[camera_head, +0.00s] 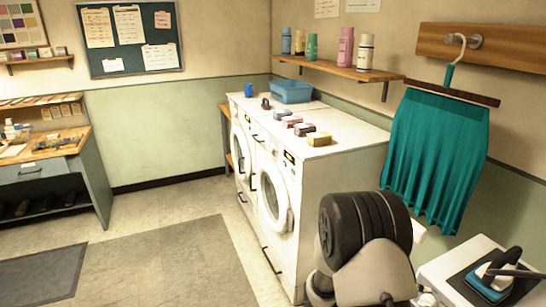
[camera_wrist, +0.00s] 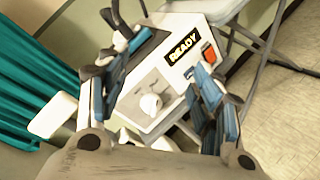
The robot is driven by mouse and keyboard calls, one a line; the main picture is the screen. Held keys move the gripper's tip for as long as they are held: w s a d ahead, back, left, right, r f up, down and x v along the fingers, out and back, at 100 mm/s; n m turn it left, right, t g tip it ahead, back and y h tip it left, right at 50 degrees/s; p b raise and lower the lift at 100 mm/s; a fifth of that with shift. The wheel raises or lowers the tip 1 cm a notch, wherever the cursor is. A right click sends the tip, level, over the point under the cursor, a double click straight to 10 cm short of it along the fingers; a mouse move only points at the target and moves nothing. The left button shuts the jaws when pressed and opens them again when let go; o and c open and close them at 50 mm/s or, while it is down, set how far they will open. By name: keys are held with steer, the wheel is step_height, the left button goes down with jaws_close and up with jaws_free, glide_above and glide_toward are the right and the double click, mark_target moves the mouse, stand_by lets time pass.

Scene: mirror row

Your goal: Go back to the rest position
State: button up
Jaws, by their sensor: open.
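My gripper (camera_wrist: 160,85) shows in the wrist view with its two fingers spread apart and nothing held between them. Beyond the fingers is a white box (camera_wrist: 150,72) with a READY label, a pale knob and an orange switch. I cannot tell whether the fingers touch it. In the head view my arm is at the lower right, in front of the washers, and the gripper's fingers are hidden. A dark and blue iron (camera_head: 497,270) sits on the white station (camera_head: 440,266) at the lower right.
A teal pleated skirt (camera_head: 435,150) hangs from the wall rail, close behind my arm. White washers (camera_head: 335,170) stand left of my arm, with small boxes and a blue basket (camera_head: 291,92) on top. A wall shelf (camera_head: 340,71) holds several bottles. Floor at left is clear.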

steer(key=s+a+r+m+g+y, duration=0.1)
steer(key=s+a+r+m+y, duration=0.25)
steer(key=s+r, duration=0.25)
steer(key=s+a+r+m+g+y, duration=0.1)
steer(key=s+a+r+m+y, duration=0.2)
steer(key=s+r+y, duration=0.3)
steer(key=s+a+r+m+t+y, duration=0.1)
steer(key=s+a+r+t+y, duration=0.1)
steer(key=a, duration=0.5)
steer(key=s+a+r+m+t+y, duration=0.1)
steer(key=s+a+r+t+y, duration=0.2)
steer(key=a, duration=0.5)
steer(key=shift+s+r+t+y, duration=0.25)
steer(key=shift+s+t+y, duration=0.4)
steer(key=shift+s+t, duration=0.35)
steer(key=shift+d, duration=0.1)
steer(key=shift+c, duration=0.5)
